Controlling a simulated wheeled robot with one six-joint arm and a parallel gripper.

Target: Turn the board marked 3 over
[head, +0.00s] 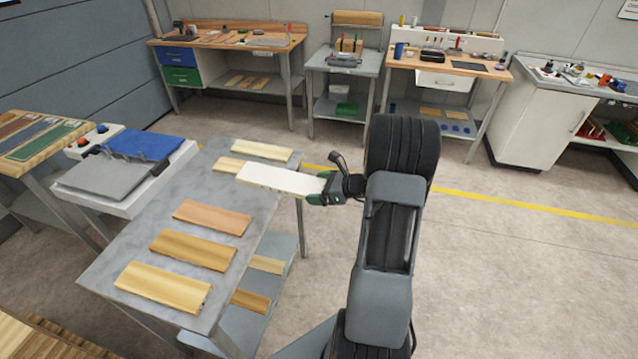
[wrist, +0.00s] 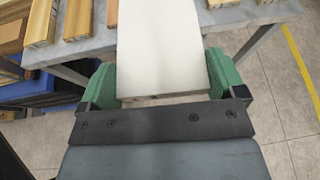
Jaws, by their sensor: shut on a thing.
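My gripper (head: 326,188) is shut on the end of a board with a white upper face (head: 278,179). The board extends to the left, flat or nearly flat, over the far right edge of the grey table (head: 150,235). In the wrist view the white board (wrist: 160,50) lies between the two green fingers. I cannot tell how far it is above the table. Several bare wooden boards lie on the table: a reddish one (head: 213,217), a golden one (head: 193,250) and pale ones (head: 162,286), (head: 262,150). No number is readable on any board.
A white-framed machine with a grey and blue top (head: 130,165) stands left of the table. Boards lie on the table's lower shelf (head: 275,285). Workbenches line the back wall. The floor (head: 510,270) right of my arm is clear.

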